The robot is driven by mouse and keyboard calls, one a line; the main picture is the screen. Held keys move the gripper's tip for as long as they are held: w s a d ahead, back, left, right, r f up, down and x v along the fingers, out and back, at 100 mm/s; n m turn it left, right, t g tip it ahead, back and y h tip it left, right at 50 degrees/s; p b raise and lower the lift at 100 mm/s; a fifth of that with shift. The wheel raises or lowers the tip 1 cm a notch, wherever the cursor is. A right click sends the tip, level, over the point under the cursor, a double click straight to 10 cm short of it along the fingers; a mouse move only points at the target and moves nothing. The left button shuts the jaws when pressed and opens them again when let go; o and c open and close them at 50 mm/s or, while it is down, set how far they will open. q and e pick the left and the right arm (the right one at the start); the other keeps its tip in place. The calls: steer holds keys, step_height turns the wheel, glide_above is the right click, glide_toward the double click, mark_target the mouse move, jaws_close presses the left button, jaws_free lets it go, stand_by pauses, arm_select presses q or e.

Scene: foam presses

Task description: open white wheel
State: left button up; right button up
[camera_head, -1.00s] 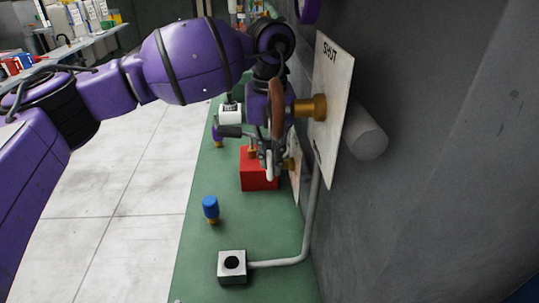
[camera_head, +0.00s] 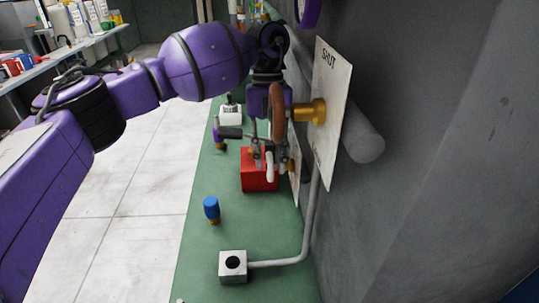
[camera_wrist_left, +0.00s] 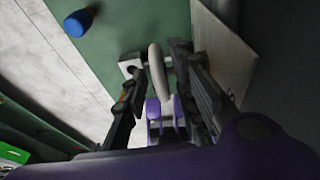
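The white wheel (camera_head: 270,167) shows nearly edge-on in the head view, below a brown wheel, and is partly covered by my gripper. In the left wrist view the white wheel (camera_wrist_left: 158,72) is a pale upright oval. My left gripper (camera_head: 267,155) reaches down to it. In the left wrist view my left gripper (camera_wrist_left: 156,65) is open, one finger on each side of the wheel's rim. A gap shows at the left finger; I cannot tell whether the right finger touches. My right gripper is not in view.
The brown wheel (camera_head: 278,110) sits on a brass stem at the "SHUT" plate (camera_head: 329,110), close against my left wrist. A red box (camera_head: 257,178), a blue-capped valve (camera_head: 211,208) and a grey box with a pipe (camera_head: 233,264) stand on the green bench. The dark wall is at right.

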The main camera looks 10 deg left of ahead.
arm_select(q)
steer(key=v, duration=1.2)
stand_by(0.3)
